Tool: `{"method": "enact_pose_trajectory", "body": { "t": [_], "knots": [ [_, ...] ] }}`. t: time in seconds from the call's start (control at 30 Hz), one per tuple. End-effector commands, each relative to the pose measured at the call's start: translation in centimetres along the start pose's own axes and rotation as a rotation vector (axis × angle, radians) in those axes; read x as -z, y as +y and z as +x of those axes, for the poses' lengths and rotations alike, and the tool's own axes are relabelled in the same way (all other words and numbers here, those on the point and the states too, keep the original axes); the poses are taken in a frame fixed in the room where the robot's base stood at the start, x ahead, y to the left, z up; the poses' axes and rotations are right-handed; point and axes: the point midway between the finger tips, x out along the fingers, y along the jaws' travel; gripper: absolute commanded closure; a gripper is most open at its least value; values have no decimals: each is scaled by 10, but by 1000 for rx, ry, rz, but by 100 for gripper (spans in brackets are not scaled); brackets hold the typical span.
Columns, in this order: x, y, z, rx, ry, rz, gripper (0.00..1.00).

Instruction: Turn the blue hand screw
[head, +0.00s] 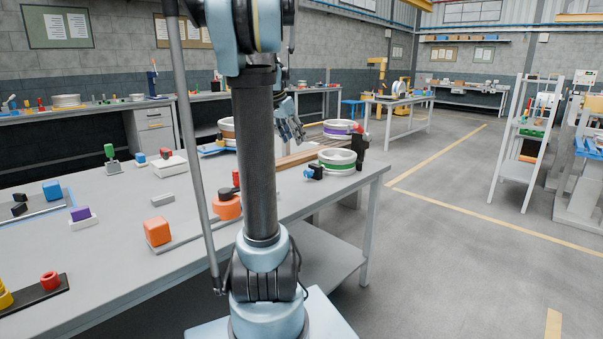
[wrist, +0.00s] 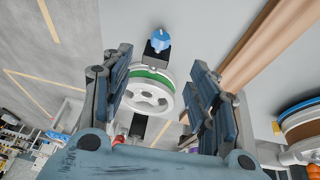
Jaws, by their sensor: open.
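The blue hand screw (wrist: 158,41) sits on a small black block (wrist: 156,53) beside a white wheel with a green band (wrist: 151,94). In the head view the blue hand screw (head: 309,174) is at the near left side of the green-banded wheel (head: 337,161), on the grey bench. My gripper (wrist: 162,60) is open and empty, its two fingers spread left and right. In the wrist view the screw shows beyond the fingertips, between them and apart from both. In the head view my gripper (head: 290,124) is above the bench, left of the wheels, partly hidden by my arm.
A purple-banded wheel (head: 340,129) stands behind the green-banded one. A wooden beam (wrist: 270,45) runs along the right in the wrist view, with a wheel with a blue band (wrist: 303,116) beyond it. An orange block (head: 157,231) and other small parts lie on the bench (head: 120,271).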

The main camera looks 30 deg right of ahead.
Motion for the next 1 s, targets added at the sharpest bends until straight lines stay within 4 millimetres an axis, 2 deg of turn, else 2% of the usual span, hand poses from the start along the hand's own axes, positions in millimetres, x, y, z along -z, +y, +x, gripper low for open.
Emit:
{"method": "enact_pose_trajectory", "body": {
  "t": [0.17, 0.8, 1.0],
  "knots": [
    [-3, -4, 16, 2, 1, -5, 46],
    [-6, -7, 124, 4, 1, -11, 46],
    [-6, -7, 152, 5, 1, -12, 46]
  ]
}}
